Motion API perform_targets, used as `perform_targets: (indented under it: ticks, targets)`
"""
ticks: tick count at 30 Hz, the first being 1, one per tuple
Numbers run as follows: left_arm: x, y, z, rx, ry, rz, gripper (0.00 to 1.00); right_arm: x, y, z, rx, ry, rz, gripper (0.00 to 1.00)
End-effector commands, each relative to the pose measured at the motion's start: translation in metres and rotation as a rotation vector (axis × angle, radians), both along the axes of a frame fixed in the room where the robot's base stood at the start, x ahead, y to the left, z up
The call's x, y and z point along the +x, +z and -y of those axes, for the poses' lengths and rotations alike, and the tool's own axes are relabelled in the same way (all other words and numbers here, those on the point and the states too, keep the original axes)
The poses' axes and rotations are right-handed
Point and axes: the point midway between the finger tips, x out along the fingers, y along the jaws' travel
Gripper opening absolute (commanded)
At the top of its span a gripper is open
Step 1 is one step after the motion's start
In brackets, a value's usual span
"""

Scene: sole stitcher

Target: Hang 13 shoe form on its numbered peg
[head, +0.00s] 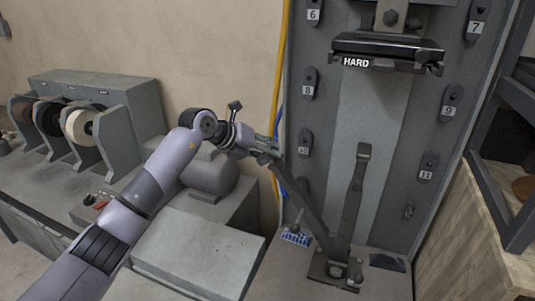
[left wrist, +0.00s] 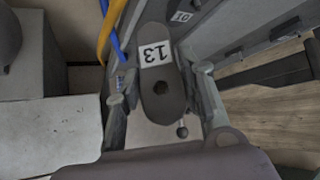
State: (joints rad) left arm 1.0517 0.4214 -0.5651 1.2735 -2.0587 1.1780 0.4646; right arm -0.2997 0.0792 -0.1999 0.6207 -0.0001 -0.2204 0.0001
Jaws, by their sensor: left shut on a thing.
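The 13 shoe form (left wrist: 163,95) is dark grey and rounded, with a hole and a white label that reads upside down in the left wrist view. My left gripper (left wrist: 163,100) is shut on this form, with one finger along each side. In the head view my left gripper (head: 272,151) is at the left edge of the grey peg panel (head: 375,130), near the 10 form (head: 303,148). I cannot make out the 13 form there. A small peg (head: 408,212) without a form shows below the 11 form (head: 427,168). My right gripper is not in view.
Forms 6 (head: 313,14), 7 (head: 476,27), 8 (head: 309,88) and 9 (head: 450,105) hang on the panel. A HARD-labelled clamp (head: 388,52) and a dark upright lever (head: 357,195) stand out in front. Yellow and blue cables run along the panel's left edge.

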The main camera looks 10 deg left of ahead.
Motion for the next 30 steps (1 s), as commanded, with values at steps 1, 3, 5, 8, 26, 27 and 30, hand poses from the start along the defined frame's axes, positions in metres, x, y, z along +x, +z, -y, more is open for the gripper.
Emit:
perform_targets:
  ticks: [1,3,5,8,26,27,30]
  targets:
    - [0.001,0.007,-0.001,-0.003,0.000,0.005,0.00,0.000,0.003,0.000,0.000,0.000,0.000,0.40]
    - [0.001,0.010,-0.004,-0.004,0.001,0.005,0.00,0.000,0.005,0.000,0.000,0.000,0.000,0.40]
    - [0.002,0.013,-0.005,-0.004,0.001,0.005,0.00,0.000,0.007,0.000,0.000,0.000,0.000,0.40]
    - [0.002,0.015,-0.007,-0.004,0.001,0.005,0.00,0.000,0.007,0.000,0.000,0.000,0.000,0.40]
    - [0.003,0.027,-0.013,-0.004,0.000,0.007,0.00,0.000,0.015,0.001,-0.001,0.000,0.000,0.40]
    - [0.003,0.029,-0.015,-0.004,0.000,0.007,0.00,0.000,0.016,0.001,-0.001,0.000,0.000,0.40]
    - [0.004,0.033,-0.018,-0.004,-0.001,0.007,0.00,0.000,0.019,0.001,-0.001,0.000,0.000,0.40]
